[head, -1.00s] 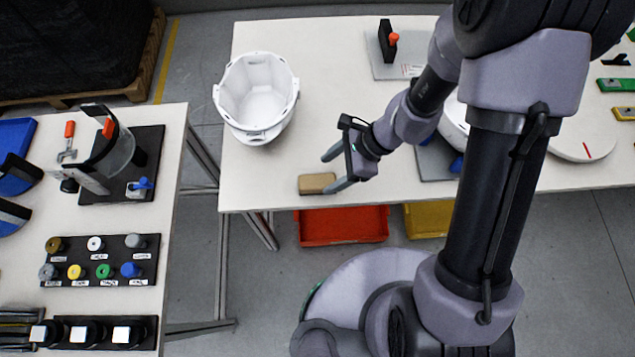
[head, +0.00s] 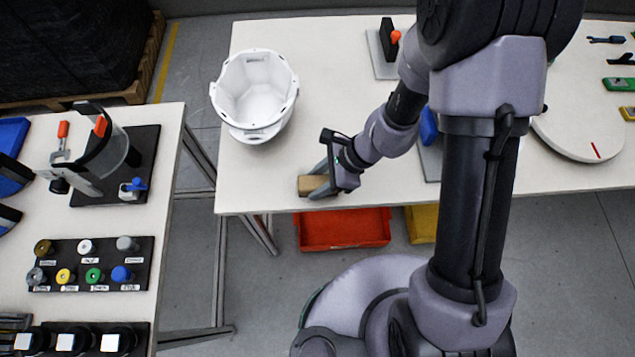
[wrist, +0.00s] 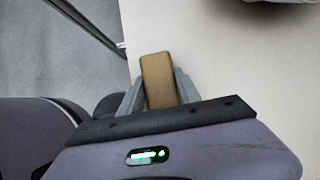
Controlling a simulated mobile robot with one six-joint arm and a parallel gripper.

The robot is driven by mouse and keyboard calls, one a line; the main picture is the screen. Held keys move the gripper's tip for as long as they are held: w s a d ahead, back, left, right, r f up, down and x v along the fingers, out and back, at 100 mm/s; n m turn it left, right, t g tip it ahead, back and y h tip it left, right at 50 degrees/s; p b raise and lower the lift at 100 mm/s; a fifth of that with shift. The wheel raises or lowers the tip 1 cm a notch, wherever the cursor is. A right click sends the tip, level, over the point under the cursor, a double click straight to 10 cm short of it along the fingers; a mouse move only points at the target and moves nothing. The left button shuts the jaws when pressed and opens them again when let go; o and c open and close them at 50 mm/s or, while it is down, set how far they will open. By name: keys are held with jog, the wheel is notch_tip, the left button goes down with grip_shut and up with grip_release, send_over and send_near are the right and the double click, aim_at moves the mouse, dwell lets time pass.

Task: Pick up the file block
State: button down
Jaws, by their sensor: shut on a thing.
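The file block is a small tan-brown block (head: 308,185) at the front edge of the white table, below the white helmet shell in the head view. My gripper (head: 317,182) has its two grey fingers closed on the block's sides. In the wrist view the block (wrist: 159,80) stands out between the fingers, with its near end hidden by the gripper body. I cannot tell whether the block still touches the table.
A white helmet shell (head: 255,97) stands on the white table (head: 340,60) behind the block. A red bin (head: 343,230) and a yellow bin (head: 421,224) sit below the table edge. A second table with fixtures stands at the left.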

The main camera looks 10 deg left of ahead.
aim_at(311, 185)
jog(key=shift+r+p, duration=0.3)
jog(key=shift+r, duration=0.2)
jog(key=r, duration=0.1)
jog(key=r+p, duration=0.1)
jog(key=r, duration=0.1)
jog(key=shift+s+d+p, duration=0.25)
jog(key=shift+d+p, duration=0.05)
jog(key=shift+d, duration=0.1)
jog(key=s+d+r+p, duration=0.1)
jog(key=s+d, duration=0.6)
jog(key=d, duration=0.6)
jog(key=shift+s, duration=0.3)
